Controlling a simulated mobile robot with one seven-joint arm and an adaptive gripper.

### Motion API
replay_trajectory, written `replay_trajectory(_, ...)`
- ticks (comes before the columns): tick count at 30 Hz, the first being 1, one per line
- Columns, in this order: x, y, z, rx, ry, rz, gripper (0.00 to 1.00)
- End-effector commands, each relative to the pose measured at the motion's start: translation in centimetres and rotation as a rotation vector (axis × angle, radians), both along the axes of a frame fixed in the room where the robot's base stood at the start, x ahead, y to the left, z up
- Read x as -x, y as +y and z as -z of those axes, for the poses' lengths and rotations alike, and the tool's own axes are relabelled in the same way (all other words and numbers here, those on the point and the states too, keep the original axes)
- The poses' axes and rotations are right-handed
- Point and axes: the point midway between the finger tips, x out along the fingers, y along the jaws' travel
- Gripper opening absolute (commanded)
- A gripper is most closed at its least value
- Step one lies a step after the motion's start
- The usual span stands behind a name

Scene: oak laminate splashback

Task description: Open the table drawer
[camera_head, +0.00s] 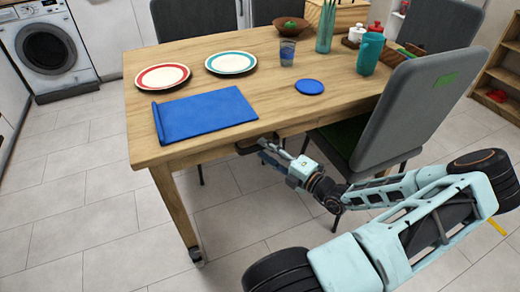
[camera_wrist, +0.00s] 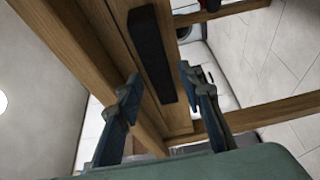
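The wooden table (camera_head: 185,110) stands in the middle of the head view. Its drawer front (camera_wrist: 122,50) shows in the wrist view as part of the wooden apron, with a dark bar handle (camera_wrist: 152,55). The handle also shows under the table edge in the head view (camera_head: 250,148). My gripper (camera_wrist: 158,85) is open, with one finger on each side of the handle's line. In the head view my gripper (camera_head: 268,150) is close to the handle under the table edge. I cannot tell whether a finger touches the handle. The drawer appears closed.
On the table are a blue mat (camera_head: 205,112), plates (camera_head: 162,76), a blue disc (camera_head: 309,87), and cups (camera_head: 370,53). The floor (camera_head: 95,215) at the left is clear.

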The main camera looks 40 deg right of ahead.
Motion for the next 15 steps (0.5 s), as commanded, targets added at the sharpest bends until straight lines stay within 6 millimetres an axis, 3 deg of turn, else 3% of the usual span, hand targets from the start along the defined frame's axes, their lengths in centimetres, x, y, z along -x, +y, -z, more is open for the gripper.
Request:
replay_trajectory(6,-2.3,0.4,0.1,0.001,0.000,-0.001,0.35)
replay_trajectory(15,-2.7,0.4,0.0,0.002,0.001,0.000,0.35)
